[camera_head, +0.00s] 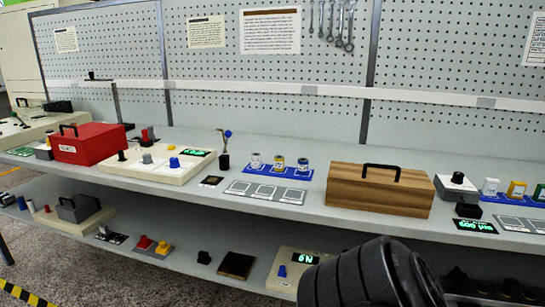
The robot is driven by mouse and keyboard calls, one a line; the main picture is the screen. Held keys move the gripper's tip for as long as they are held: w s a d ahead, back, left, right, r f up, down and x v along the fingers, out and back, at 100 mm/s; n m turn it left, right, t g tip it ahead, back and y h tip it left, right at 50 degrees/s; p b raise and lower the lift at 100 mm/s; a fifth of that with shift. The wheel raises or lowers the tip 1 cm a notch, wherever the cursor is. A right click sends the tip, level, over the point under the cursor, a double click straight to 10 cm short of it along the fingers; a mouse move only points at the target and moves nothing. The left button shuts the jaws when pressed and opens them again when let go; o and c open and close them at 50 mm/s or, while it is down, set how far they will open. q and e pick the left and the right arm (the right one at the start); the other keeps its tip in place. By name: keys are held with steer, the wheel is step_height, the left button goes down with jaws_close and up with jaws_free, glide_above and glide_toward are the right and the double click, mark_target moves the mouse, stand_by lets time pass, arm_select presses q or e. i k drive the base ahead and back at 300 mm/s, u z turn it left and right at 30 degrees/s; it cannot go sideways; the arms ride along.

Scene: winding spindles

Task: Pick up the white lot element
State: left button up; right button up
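A small white block (490,187) stands upright at the right, on a blue strip on the upper shelf, left of a yellow block (515,191). A second blue strip (250,169) near the middle holds three small spools. The left spool (255,161) looks whitish, the middle one (279,163) has yellow on it, and the right one (303,166) has blue. I cannot tell which of these is the white lot element. A black ridged part of my own arm shows at the bottom, right of centre, well below the strips. Neither gripper's fingers are in view.
A wooden box (378,190) with a black handle stands between the two strips. A red box (88,143) and a beige control panel (157,163) stand to the left. Grey flat plates (265,192) lie before the spools. The lower shelf holds more boxes and knobs.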

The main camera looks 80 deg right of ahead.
mark_target(255, 158)
steer(key=z, duration=1.05)
steer(key=i, duration=0.95)
steer(key=z, duration=0.95)
